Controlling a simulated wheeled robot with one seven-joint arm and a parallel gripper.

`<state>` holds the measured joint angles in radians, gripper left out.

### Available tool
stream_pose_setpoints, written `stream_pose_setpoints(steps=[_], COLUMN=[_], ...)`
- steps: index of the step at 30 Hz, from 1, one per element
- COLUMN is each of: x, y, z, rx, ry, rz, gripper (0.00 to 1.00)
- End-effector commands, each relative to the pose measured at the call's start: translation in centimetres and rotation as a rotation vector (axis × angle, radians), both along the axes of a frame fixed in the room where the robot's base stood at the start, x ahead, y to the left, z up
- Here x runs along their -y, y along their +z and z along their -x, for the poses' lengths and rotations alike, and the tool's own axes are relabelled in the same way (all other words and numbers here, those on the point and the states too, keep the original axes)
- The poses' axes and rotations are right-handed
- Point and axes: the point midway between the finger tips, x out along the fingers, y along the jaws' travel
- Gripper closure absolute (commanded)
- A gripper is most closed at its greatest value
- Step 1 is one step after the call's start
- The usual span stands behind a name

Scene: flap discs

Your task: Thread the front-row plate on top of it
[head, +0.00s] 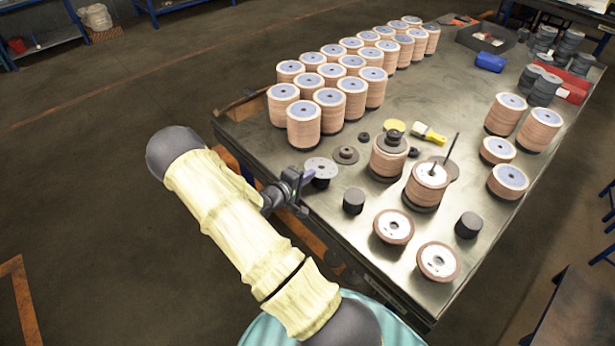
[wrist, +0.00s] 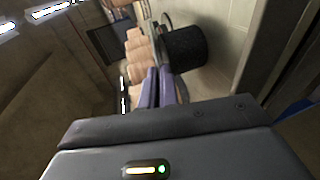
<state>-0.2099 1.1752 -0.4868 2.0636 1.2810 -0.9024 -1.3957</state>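A thin grey plate (head: 321,167) with a centre hole lies flat on a black cylinder (head: 320,183) near the table's left edge. My gripper (head: 306,180) is at the plate's left rim. In the wrist view the purple fingers (wrist: 157,85) are close together, with the edge-on plate (wrist: 156,42) between their tips; the black cylinder (wrist: 185,48) is against the plate's face. The contact itself is small and partly hidden. A disc stack (head: 426,185) with an upright rod stands to the right. Another stack (head: 387,160) has a dark flange on top.
Rows of disc stacks (head: 303,126) fill the table's back left. Two low discs (head: 393,227) (head: 437,262) and black cylinders (head: 353,201) (head: 468,225) stand at the front. More stacks (head: 540,130) line the right side. A yellow-handled brush (head: 429,134) lies behind the middle stacks.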

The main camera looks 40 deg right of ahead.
Motion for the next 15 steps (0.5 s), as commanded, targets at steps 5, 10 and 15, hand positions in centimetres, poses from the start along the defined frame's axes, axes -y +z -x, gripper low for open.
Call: stream_pose_setpoints(steps=[5,10,15], x=[-0.1,-0.1,-0.1], y=[0.9,1.8,2.1], z=[0.0,0.0,0.0], rx=[-0.003,-0.002,-0.002], ry=[0.001,0.001,0.001], rz=[-0.006,-0.004,-0.004], gripper=[1.00,1.00,1.00])
